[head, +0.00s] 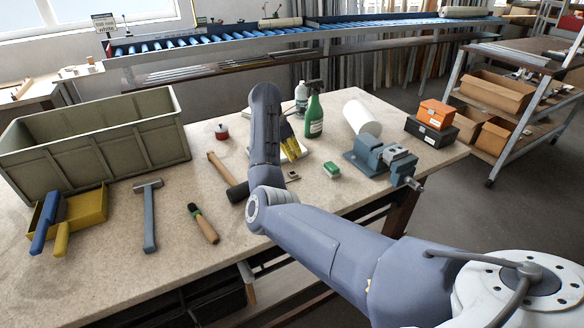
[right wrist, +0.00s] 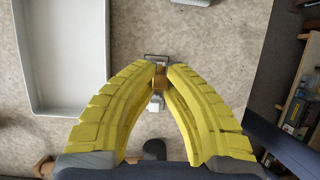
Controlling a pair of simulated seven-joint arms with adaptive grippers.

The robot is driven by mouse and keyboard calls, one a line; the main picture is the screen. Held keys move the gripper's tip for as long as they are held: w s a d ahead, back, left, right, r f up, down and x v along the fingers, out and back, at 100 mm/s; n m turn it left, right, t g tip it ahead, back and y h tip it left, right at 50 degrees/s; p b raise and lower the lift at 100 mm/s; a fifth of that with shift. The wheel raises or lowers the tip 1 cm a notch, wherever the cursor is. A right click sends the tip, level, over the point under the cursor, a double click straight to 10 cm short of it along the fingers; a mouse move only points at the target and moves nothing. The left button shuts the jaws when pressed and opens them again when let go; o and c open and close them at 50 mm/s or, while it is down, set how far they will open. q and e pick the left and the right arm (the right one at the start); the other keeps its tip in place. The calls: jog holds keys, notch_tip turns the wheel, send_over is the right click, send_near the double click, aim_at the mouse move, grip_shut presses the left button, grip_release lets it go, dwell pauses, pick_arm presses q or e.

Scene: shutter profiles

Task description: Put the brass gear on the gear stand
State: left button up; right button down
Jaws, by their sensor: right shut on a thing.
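My right gripper (head: 292,148) is low over the middle of the table, partly hidden behind my own arm. In the right wrist view its yellow fingers (right wrist: 159,70) close in around a small brass-coloured thing (right wrist: 160,82), which I take for the brass gear. Its teeth cannot be made out. A grey frame-like piece (right wrist: 157,57) shows at the fingertips and a small white block (right wrist: 155,104) shows between the fingers. I cannot tell whether either belongs to the gear stand. I cannot pick out the gear stand in the head view. My left gripper is not in view.
A large grey-green crate (head: 92,141) stands at the left. A hammer (head: 149,215), a brush (head: 203,223) and a mallet (head: 229,178) lie left of my arm. The front left tabletop has free room.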

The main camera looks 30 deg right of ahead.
aim_at(295, 172)
jog(key=shift+f, duration=3.15)
jog(key=shift+f, duration=0.15)
jog(key=c, duration=1.5)
grip_release()
jog(key=v, duration=1.2)
jog(key=shift+r, duration=0.2)
